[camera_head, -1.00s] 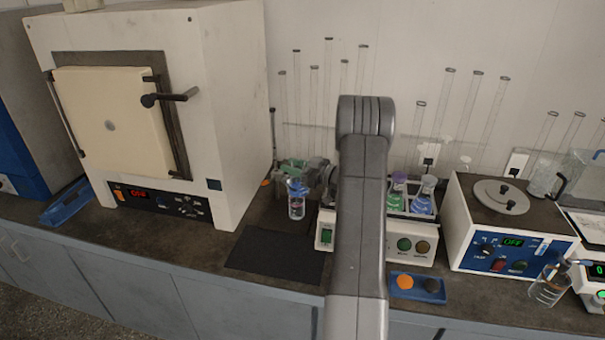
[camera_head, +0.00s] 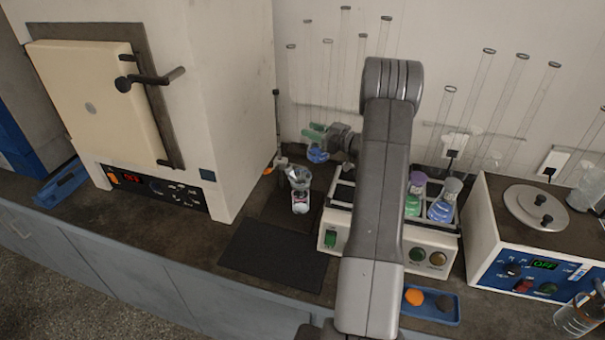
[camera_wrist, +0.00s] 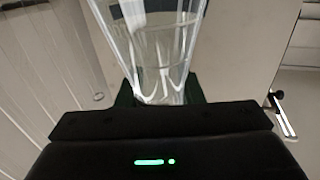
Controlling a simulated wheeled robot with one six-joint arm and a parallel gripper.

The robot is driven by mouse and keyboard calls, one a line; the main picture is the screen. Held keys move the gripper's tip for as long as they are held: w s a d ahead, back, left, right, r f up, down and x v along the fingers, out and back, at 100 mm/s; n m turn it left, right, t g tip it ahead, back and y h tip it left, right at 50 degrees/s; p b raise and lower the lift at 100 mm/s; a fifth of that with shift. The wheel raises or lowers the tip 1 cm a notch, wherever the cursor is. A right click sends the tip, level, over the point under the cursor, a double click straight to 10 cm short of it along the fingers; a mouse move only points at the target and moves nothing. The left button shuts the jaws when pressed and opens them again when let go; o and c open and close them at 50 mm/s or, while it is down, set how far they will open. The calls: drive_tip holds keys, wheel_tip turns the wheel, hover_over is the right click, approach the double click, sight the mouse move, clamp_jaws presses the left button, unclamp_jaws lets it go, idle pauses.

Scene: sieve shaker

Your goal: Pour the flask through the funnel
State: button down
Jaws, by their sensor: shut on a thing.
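My gripper (camera_head: 316,131), with green fingers, is shut on a clear glass flask (camera_head: 317,154) holding blue liquid. The flask is in the air to the left of my arm, above and slightly right of the funnel. In the wrist view the flask's clear glass (camera_wrist: 160,45) fills the upper middle, between the green finger parts. The clear funnel (camera_head: 299,175) stands on the bench, over a small vessel (camera_head: 300,204) with a whitish and reddish look. The flask and the funnel appear apart; no stream shows between them.
A white furnace (camera_head: 235,100) stands to the left. A white shaker box (camera_head: 430,247) with several flasks is partly behind my arm. A dark mat (camera_head: 272,258) lies in front of the funnel. A blue tray (camera_head: 447,316) holds an orange and a dark piece. Tall glass tubes (camera_head: 488,90) stand along the wall.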

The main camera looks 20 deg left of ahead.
sight(302, 171)
drive_tip(key=shift+s+f, duration=0.1)
drive_tip(key=shift+f, duration=0.05)
drive_tip(key=s+f+n+b, duration=0.1)
drive_tip(key=n+b, duration=0.1)
drive_tip(key=s+f+n+b, duration=0.1)
drive_tip(key=b, duration=0.1)
drive_tip(key=shift+s+a+f+n+h+b, duration=0.2)
drive_tip(key=shift+a+n+h+b, duration=0.1)
drive_tip(key=shift+a+n, duration=0.1)
drive_tip(key=s+n+b, duration=0.2)
drive_tip(key=a+f+n+b, duration=0.1)
drive_tip(key=shift+s+b, duration=0.35)
drive_tip(key=shift+s, duration=0.05)
drive_tip(key=shift+s+f+n+h+b, duration=0.15)
drive_tip(key=shift+f+n+h+b, duration=0.15)
drive_tip(key=shift+f+n+b, duration=0.8)
drive_tip(key=shift+r, duration=0.3)
drive_tip(key=shift+n+t+b, duration=0.3)
drive_tip(key=shift+n+b, duration=0.3)
drive_tip(key=shift+b, duration=0.05)
drive_tip(key=shift+s+r+n+b, duration=0.1)
drive_tip(key=shift+r+n+b, duration=0.05)
drive_tip(key=shift+n+b, duration=0.55)
